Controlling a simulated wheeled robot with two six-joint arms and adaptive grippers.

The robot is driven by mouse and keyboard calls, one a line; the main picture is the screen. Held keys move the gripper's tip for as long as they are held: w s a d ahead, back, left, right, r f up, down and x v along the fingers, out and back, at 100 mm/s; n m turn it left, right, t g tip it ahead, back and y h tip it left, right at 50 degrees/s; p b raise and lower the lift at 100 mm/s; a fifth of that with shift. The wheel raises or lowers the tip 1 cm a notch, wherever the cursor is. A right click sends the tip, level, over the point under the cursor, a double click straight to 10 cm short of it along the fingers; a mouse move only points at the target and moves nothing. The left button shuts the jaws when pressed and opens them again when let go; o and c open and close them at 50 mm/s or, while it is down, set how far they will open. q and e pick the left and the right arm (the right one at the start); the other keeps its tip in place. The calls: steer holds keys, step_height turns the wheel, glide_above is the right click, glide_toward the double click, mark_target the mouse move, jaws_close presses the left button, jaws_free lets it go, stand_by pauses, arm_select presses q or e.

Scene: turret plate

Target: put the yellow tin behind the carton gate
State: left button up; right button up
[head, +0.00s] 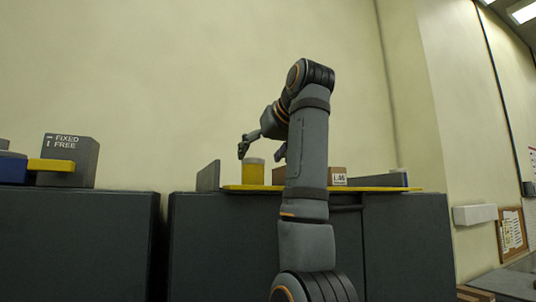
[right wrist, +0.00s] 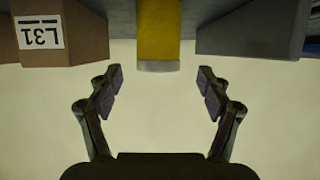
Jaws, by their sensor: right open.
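The yellow tin (head: 254,173), with a pale top, stands upright on a thin yellow plate (head: 240,188). A brown carton (head: 338,172) with a white label stands right of the tin, partly hidden by my arm. A labelled carton (right wrist: 62,38) shows at the wrist view's left. My left gripper is out of view.
A grey upright panel (head: 208,177) stands left of the tin; a grey block (right wrist: 250,30) shows in the wrist view. A blue-grey block (head: 390,179) lies right. A grey "FIXED FREE" block (head: 70,160) sits on the left cabinet (head: 80,245), across a gap.

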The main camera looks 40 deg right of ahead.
steer(key=b+v, duration=0.2)
steer(key=v, duration=0.4)
steer(key=shift+w, duration=0.2)
steer(key=shift+s+a, duration=0.1)
steer(key=shift+s, duration=0.1)
